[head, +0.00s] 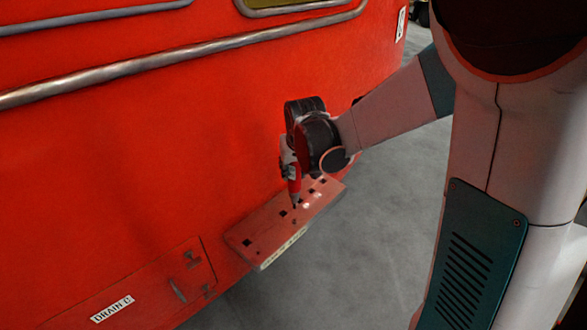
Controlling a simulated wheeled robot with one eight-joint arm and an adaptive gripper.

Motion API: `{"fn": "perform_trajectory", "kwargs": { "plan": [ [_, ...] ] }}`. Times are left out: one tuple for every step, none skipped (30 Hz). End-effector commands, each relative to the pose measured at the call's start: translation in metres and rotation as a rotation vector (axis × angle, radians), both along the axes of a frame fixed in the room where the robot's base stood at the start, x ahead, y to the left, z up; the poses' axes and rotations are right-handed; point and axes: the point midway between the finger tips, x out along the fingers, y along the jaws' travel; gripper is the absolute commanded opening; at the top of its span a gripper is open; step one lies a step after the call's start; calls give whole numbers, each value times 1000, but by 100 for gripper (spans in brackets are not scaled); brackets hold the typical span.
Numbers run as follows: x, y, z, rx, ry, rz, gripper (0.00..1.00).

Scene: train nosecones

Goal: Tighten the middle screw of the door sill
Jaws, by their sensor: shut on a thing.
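The door sill (250,240) is a flat reddish plate sticking out from the lower edge of the red train body. Several dark square holes and small round spots show along its top. My gripper (291,172) is above the sill, shut on a red screwdriver (294,186) that points down. The screwdriver's dark thin tip ends at or just above the sill, near its middle. I cannot tell whether the tip touches a screw. The screw under the tip is too small to make out, and the gripper's fingers are partly hidden by the wrist.
The red train wall (150,150) fills the left side, with a long metal handrail (130,75) above. A hatch panel (150,285) with a white "DRAIN C" label (112,308) is at lower left. Grey floor (350,260) lies free below and right of the sill.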

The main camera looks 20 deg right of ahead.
Motion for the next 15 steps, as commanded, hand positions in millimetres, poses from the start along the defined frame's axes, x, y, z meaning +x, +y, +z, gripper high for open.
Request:
{"fn": "perform_trajectory", "kwargs": {
  "plan": [
    [0,0,0,0,0,0,4],
    [0,0,0,0,0,0,4],
    [0,0,0,0,0,0,4],
    [0,0,0,0,0,0,4],
    [0,0,0,0,0,0,4],
    [0,0,0,0,0,0,4],
    [0,0,-1,0,0,0,4],
    [0,0,-2,0,0,0,4],
    [0,0,-4,0,0,0,4],
    [0,0,-6,0,0,0,4],
    [0,0,-7,0,0,0,4],
    [0,0,-9,0,0,0,4],
    [0,0,-11,0,0,0,4],
    [0,0,-13,0,0,0,4],
    [0,0,-16,0,0,0,4]
  ]
}}
